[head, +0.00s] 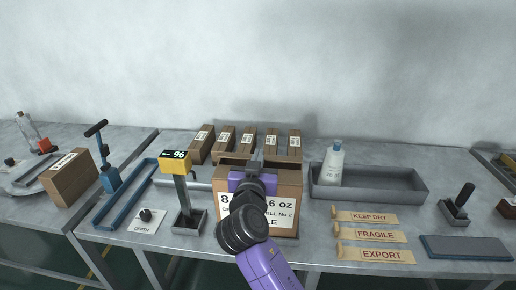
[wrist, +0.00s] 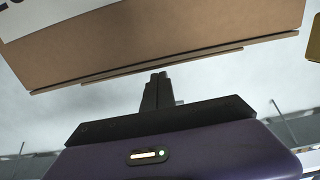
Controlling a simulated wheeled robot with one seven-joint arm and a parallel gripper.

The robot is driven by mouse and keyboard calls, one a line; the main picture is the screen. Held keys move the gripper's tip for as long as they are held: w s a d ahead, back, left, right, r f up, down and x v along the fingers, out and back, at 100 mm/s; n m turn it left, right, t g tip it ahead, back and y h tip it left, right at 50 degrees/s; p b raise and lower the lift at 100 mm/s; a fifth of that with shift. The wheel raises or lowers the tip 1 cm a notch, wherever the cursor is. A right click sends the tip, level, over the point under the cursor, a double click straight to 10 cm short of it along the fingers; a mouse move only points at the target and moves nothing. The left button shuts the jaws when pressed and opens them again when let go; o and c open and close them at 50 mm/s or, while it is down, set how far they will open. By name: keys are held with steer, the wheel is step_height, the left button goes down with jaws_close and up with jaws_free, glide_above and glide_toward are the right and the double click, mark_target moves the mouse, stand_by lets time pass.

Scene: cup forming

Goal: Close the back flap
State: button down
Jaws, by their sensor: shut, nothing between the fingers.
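The brown cardboard box (head: 287,180) with a white label stands in the middle of the bench, partly hidden behind my arm. A thin cardboard edge (head: 228,157) shows along the back of its top; I cannot tell for sure whether it is the raised back flap. My gripper (head: 258,155) is over the box's top, its fingers shut and empty. In the wrist view the shut fingers (wrist: 158,90) point toward the box (wrist: 170,35), close to thin cardboard edges (wrist: 165,66). I cannot tell whether they touch.
Several narrow brown boxes (head: 249,138) stand in a row behind. A yellow display post (head: 174,162) stands close on the left. A grey tray (head: 400,183) holding a white bottle (head: 331,166) and signs (head: 368,235) are on the right. A blue frame (head: 107,208) lies at left.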

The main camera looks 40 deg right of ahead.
steer(key=shift+a+f, duration=0.1)
steer(key=shift+f, duration=0.1)
steer(key=shift+f, duration=0.1)
steer(key=b, duration=0.1)
steer(key=f+b, duration=0.1)
steer(key=b, duration=0.1)
steer(key=f+b, duration=0.1)
steer(key=shift+s+a, duration=0.25)
stand_by(0.4)
